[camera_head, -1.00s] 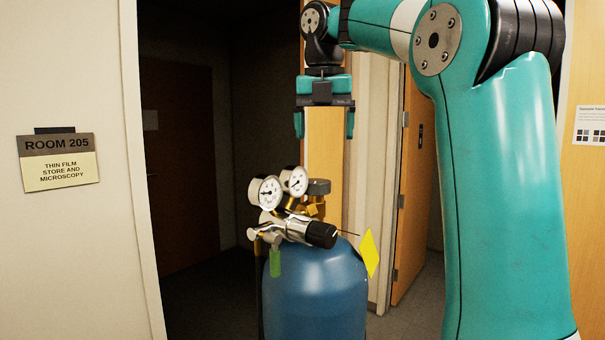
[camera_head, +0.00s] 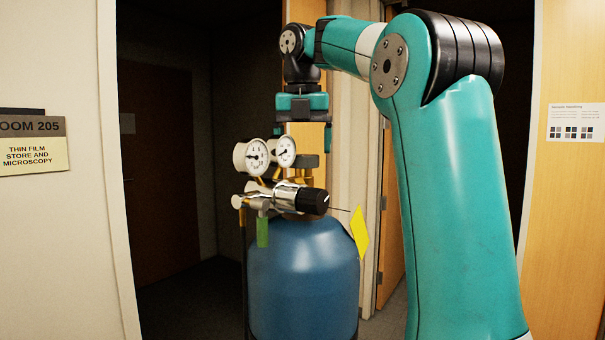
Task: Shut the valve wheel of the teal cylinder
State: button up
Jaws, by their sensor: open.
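The cylinder (camera_head: 303,275) is blue-teal and stands upright in the lower middle. At its top, behind the gauges, is a brownish-dark valve wheel (camera_head: 307,161), partly hidden by the regulator. My gripper (camera_head: 303,138) points down just above the valve wheel, its fingers apart. The right finger shows beside and above the wheel. The left finger is mostly hidden behind the gauges. I cannot tell how the gripper and wheel line up in depth.
Two round gauges (camera_head: 252,157) and a regulator with a black knob (camera_head: 312,201) sit in front of the valve. A room sign (camera_head: 32,142) is on the left wall. A dark doorway opens behind.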

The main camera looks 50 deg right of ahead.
jog(key=shift+w+d+f+b, duration=0.1)
jog(key=shift+f+b, duration=0.2)
jog(key=shift+f, duration=0.45)
jog(key=shift+c, duration=0.2)
jog(key=c, duration=1)
jog(key=m+b, duration=0.1)
jog(key=m, duration=0.1)
jog(key=shift+w+f+m, duration=0.1)
jog(key=shift+f+m, duration=0.05)
jog(key=shift+m, duration=0.25)
jog(key=shift+c, duration=0.2)
jog(key=m, duration=0.2)
jog(key=shift+r+m+g, duration=0.2)
jog(key=shift+m+g, duration=0.1)
jog(key=shift+g, duration=0.1)
